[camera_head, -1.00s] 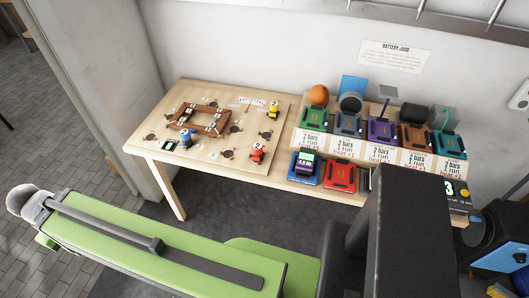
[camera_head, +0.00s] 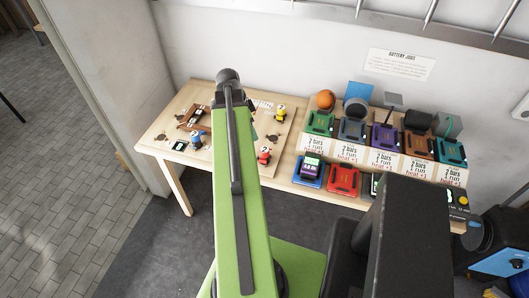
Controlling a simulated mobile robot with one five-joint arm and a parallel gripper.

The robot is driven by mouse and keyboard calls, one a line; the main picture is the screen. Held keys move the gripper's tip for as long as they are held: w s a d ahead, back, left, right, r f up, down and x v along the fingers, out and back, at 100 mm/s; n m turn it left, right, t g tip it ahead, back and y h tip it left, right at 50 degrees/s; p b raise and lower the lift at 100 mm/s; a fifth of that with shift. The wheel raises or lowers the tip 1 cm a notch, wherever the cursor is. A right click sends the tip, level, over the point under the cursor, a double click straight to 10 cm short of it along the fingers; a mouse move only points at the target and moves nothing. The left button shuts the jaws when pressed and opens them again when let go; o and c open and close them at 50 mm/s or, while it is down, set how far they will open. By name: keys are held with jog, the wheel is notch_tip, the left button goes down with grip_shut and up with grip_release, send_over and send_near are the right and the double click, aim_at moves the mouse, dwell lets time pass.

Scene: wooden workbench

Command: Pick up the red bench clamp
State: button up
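The far end of that arm is a dark rounded part over the back of the board. No gripper fingers show, so I cannot see whether they are open or shut.
A yellow piece (camera_head: 280,113) and a blue piece (camera_head: 196,138) stand on the same board (camera_head: 161,131). A brown wooden frame is partly hidden by my arm. Several coloured battery units, one red (camera_head: 343,179), fill the bench's right side. A wall is behind.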

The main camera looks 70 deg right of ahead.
aim_at(264, 148)
jog(key=shift+m, duration=0.4)
jog(key=b+x, duration=0.3)
jog(key=x, duration=0.1)
jog(key=s+b+x, duration=0.1)
jog(key=b+x, duration=0.7)
jog(key=shift+s+d+r, duration=0.15)
jog(key=shift+d+r, duration=0.05)
jog(key=shift+d, duration=0.1)
jog(key=shift+s+d+f+b, duration=0.1)
jog(key=shift+f+b, duration=0.25)
jog(key=shift+b, duration=0.2)
jog(key=b+x, duration=0.5)
jog(key=shift+s+f, duration=0.2)
jog(key=shift+a+r, duration=0.2)
jog(key=shift+r, duration=0.05)
grip_shut()
